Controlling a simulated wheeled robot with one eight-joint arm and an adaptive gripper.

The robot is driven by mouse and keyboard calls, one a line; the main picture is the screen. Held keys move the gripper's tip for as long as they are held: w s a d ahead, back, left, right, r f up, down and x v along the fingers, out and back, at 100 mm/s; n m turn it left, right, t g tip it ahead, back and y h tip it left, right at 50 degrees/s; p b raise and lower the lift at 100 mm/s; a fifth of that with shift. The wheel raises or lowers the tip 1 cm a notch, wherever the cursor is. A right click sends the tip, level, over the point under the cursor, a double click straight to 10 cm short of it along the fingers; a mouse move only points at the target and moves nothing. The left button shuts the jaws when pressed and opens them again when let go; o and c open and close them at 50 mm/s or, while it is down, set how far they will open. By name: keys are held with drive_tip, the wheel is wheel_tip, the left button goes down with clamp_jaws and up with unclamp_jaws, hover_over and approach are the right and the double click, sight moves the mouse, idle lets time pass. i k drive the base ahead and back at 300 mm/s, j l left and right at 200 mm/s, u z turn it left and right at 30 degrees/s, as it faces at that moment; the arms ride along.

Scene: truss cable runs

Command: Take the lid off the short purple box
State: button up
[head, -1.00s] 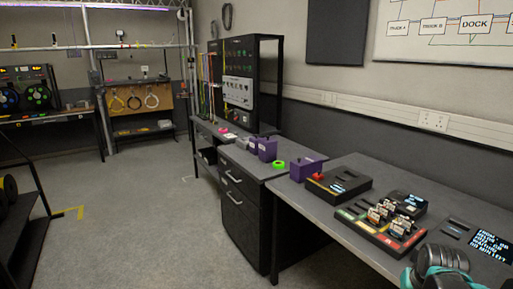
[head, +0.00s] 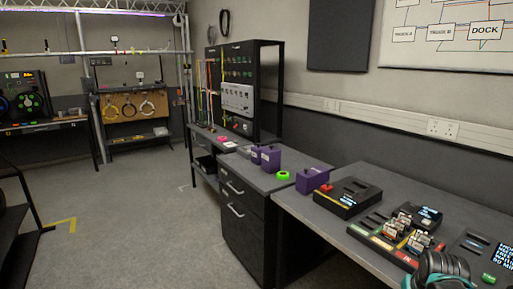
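Several purple boxes stand along the desks in the head view. The nearest purple box (head: 312,180) is at the left end of the near desk, with a dark knob-like piece on top and a red item beside it. Two more purple boxes stand farther back on the drawer unit, one (head: 271,159) in front and one (head: 256,155) behind it, partly overlapped. Their lids look closed, but they are small in the picture. I cannot tell surely which one is the short box. My gripper is not in view.
The near desk (head: 345,222) holds a black device (head: 347,196), a tray of connectors (head: 395,243) and teal-grey headphones (head: 440,272). A green tape roll (head: 283,175) lies near the boxes. A black drawer unit (head: 247,220) stands below. The floor (head: 140,220) on the left is clear.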

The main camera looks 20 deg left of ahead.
sight(258, 147)
drive_tip(key=i+j, duration=0.15)
drive_tip(key=j, duration=0.25)
drive_tip(key=i+j+z, duration=0.1)
drive_tip(key=j, duration=0.3)
drive_tip(key=i+j, duration=0.15)
drive_tip(key=j, duration=0.25)
drive_tip(key=i+j+z, duration=0.1)
drive_tip(key=j, duration=0.3)
drive_tip(key=i+j, duration=0.1)
drive_tip(key=j, duration=0.3)
drive_tip(key=i+j, duration=0.1)
drive_tip(key=j, duration=0.3)
drive_tip(key=z, duration=0.05)
